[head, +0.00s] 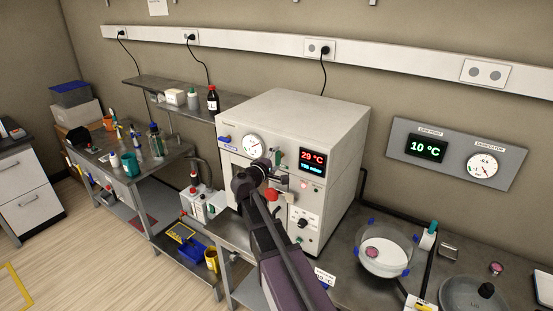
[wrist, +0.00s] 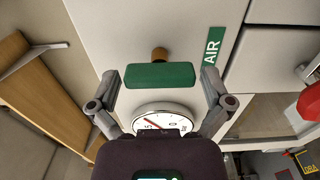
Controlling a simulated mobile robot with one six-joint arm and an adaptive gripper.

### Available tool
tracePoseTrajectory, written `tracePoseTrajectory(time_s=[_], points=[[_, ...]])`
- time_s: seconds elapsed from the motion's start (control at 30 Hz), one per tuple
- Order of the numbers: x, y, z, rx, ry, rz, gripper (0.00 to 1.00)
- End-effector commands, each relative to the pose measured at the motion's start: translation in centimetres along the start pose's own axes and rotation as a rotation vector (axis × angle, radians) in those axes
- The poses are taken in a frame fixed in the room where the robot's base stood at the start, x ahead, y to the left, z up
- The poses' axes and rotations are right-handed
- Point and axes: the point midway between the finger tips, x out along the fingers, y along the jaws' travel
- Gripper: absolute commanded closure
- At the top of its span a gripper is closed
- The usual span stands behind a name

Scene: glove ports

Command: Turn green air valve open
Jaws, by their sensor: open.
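The green air valve (wrist: 160,75) shows in the wrist view as a bar-shaped handle on a brass-coloured stem, against a light panel. A green AIR label (wrist: 212,47) is beside it. My gripper (wrist: 161,83) is open, with one finger to each side of the handle and a gap at both ends. I cannot tell whether it touches. In the head view my gripper (head: 263,170) is at the front of the white cabinet (head: 308,112) and hides part of the panel. A small green patch (head: 279,157) shows just beside it.
A round gauge (wrist: 160,120) is close to my gripper in the wrist view. A red knob (wrist: 311,101) is at the right edge. In the head view a display (head: 313,161) reads 29 °C. A bench with a glass bowl (head: 384,262) is to the right.

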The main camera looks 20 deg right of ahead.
Motion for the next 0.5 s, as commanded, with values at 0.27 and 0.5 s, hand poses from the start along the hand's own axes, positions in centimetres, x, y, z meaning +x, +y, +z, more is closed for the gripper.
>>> tracePoseTrajectory(time_s=[0.27,0.5], points=[[-0.6,0.0,0.0,0.001,0.001,0.000,0.00],[-2.9,0.0,0.1,0.001,0.002,0.000,0.00]])
